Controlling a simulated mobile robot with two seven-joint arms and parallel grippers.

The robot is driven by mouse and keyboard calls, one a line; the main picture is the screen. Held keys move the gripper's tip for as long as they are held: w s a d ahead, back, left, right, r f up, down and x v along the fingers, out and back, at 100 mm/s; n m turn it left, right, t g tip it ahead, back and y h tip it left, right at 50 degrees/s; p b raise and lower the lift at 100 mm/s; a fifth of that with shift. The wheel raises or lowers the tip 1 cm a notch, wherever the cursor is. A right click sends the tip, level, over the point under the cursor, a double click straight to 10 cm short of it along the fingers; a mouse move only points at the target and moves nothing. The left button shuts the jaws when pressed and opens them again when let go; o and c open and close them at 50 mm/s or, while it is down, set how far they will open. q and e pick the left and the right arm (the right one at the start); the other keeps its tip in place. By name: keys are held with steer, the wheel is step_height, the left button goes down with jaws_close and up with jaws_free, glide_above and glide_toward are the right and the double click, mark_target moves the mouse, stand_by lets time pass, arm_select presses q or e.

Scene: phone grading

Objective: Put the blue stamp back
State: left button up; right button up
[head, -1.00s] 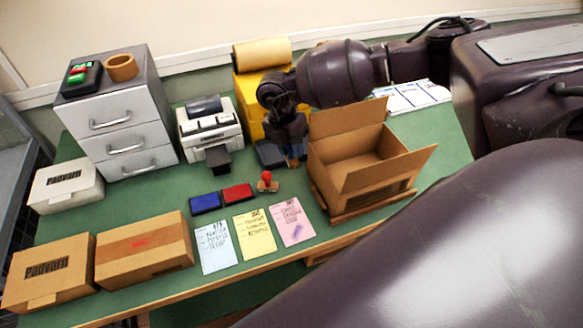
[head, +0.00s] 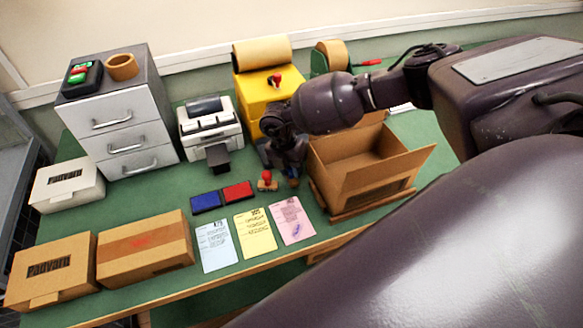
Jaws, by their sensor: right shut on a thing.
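My right gripper (head: 286,164) comes in from the right and points down over the table, just left of the open carton. It is shut on the blue stamp (head: 294,182). Only a small wooden part of the stamp shows below the fingers; the rest is hidden by the gripper. The red stamp (head: 267,181) stands upright on a small base, close to the left of the held stamp. The blue ink pad (head: 206,202) and red ink pad (head: 238,191) lie left of it. My left gripper is not in view.
The open cardboard carton (head: 345,178) stands close to the right. Blue, yellow (head: 255,232) and pink (head: 291,220) cards lie in front. The printer (head: 209,127) and yellow dispenser (head: 258,92) stand behind. Closed boxes (head: 145,250) fill the front left.

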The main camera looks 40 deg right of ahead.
steer(key=shift+f, duration=0.1)
steer(key=o, duration=0.8)
steer(key=shift+r, duration=0.2)
steer(key=shift+b+v, duration=0.75)
steer(key=shift+v, duration=5.25)
